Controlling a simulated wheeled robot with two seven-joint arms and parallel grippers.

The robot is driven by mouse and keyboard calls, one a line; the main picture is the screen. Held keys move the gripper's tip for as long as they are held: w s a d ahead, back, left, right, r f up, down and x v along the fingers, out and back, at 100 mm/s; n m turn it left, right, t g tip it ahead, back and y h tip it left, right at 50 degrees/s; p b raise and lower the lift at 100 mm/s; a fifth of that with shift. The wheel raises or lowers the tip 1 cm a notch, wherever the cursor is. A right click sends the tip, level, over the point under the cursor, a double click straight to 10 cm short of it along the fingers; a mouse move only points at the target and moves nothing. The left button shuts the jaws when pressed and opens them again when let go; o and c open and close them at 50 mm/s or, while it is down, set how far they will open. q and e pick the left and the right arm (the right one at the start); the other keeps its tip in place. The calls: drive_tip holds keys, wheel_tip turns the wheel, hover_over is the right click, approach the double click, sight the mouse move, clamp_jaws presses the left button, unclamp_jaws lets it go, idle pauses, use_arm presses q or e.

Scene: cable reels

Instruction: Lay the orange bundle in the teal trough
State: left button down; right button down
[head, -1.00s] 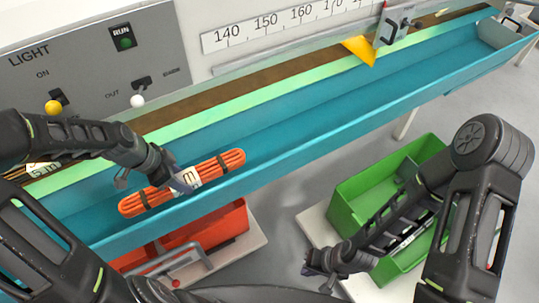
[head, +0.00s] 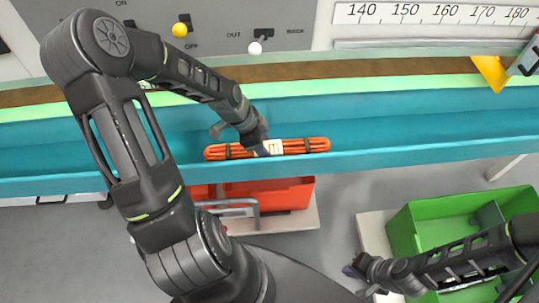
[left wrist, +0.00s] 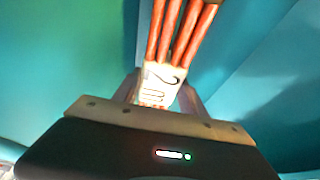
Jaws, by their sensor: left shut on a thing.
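The orange bundle (head: 308,146), bound with dark bands and a white label, lies lengthwise along the teal trough (head: 420,130), close to its front wall. My left gripper (head: 262,147) is shut on the bundle at its label. In the left wrist view the bundle's orange strands (left wrist: 180,32) run away from the jaws against the teal walls. I cannot tell whether the bundle touches the trough floor. My right gripper (head: 358,268) is low, left of the green bin, apart from the bundle; its jaws are too small and dark to read.
A red bin (head: 285,193) stands below the trough's front wall. A green bin (head: 405,235) stands at lower right. A yellow pointer (head: 490,72) hangs by the number scale (head: 430,14) at the back. The trough right of the bundle is clear.

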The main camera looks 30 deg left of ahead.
use_arm(q)
drive_tip(key=shift+f, duration=0.5)
drive_tip(key=shift+f, duration=0.1)
drive_tip(key=shift+f+b, duration=0.3)
drive_tip(key=shift+f, duration=1.5)
drive_tip(key=shift+f, duration=0.1)
drive_tip(key=c, duration=0.6)
unclamp_jaws()
drive_tip(key=shift+c, duration=0.2)
drive_tip(key=shift+r, duration=0.2)
drive_tip(key=p+v, duration=0.3)
drive_tip(key=v, duration=0.8)
drive_tip(key=shift+s+a+r, duration=0.1)
drive_tip(key=shift+a+r, duration=0.05)
drive_tip(key=shift+r, duration=0.25)
